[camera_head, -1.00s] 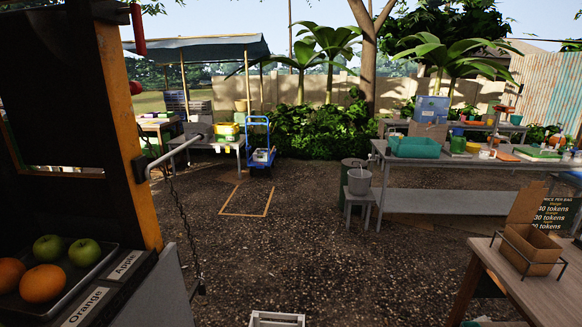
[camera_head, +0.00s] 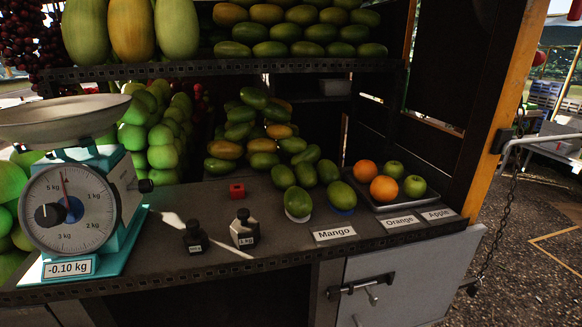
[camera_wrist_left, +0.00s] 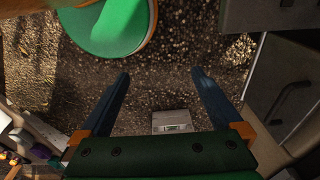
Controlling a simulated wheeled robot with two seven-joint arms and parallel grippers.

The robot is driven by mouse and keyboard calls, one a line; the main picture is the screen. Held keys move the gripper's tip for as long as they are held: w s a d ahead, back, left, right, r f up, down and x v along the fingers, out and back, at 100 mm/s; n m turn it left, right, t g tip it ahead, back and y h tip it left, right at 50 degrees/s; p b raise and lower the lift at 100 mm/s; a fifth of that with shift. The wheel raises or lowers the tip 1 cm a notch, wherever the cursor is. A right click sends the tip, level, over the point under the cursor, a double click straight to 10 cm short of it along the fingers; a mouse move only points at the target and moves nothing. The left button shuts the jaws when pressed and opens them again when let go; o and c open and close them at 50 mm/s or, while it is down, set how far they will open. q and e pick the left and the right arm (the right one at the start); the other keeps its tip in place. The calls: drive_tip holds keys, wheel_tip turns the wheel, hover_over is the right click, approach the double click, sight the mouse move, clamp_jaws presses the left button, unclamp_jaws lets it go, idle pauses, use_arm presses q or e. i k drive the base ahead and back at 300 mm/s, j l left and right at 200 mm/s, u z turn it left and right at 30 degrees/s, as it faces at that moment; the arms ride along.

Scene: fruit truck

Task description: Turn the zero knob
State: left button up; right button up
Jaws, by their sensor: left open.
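A teal kitchen scale (camera_head: 100,210) with a metal pan (camera_head: 65,118) stands at the left of the truck counter in the head view. Its round dial has a red needle near the top, and its label reads -0.10 kg. A dark round knob (camera_head: 146,186) sticks out of the scale's right side. Another dark knob (camera_head: 45,214) sits on the left of the dial face. My left gripper (camera_wrist_left: 160,78) shows in the left wrist view, open and empty, its two fingers apart above gravelly ground. Neither gripper shows in the head view.
Fruit fills the shelf behind. In the left wrist view, a round green object (camera_wrist_left: 105,28) is near the fingers.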

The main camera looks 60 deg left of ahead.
sight(51, 216)
drive_tip(key=u, duration=1.35)
drive_tip(key=i+u, duration=0.1)
drive_tip(key=u, duration=0.8)
drive_tip(key=i+u, duration=0.1)
drive_tip(key=u, duration=1.25)
